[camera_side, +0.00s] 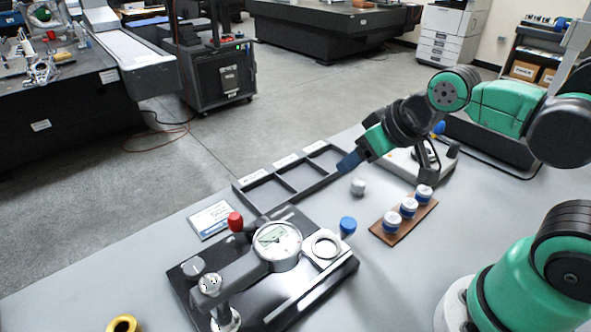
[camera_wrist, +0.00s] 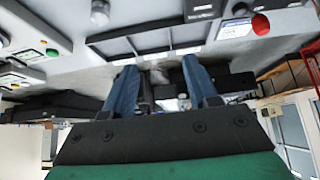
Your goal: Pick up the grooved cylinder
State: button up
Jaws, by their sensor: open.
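The small grey cylinder (camera_side: 358,187), likely the grooved one, stands on the light grey table just off the right end of the black tray; its grooves are too small to make out. In the wrist view a grey rounded piece (camera_wrist: 100,12) at the top left appears to be the same cylinder. My gripper (camera_side: 349,163) has blue fingers and is above and slightly left of the cylinder in the side view, apart from it. In the wrist view my gripper (camera_wrist: 160,85) has its fingers spread with nothing held between them.
The empty black compartment tray (camera_side: 293,202) lies left of the cylinder. A brown rack (camera_side: 391,240) with several blue-and-white pieces stands to its right. A dial gauge stand (camera_side: 278,240) with red and blue knobs is in front. A grey device (camera_side: 449,162) stands behind my gripper.

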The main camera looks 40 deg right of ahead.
jog(key=o, duration=0.4)
jog(key=shift+c, duration=0.2)
jog(key=n+g, duration=0.7)
jog(key=n, duration=0.2)
send_over(359, 182)
notch_tip(359, 182, down, 8)
jog(key=shift+r, duration=0.15)
jog(key=shift+d+f, duration=0.1)
jog(key=shift+f, duration=2.85)
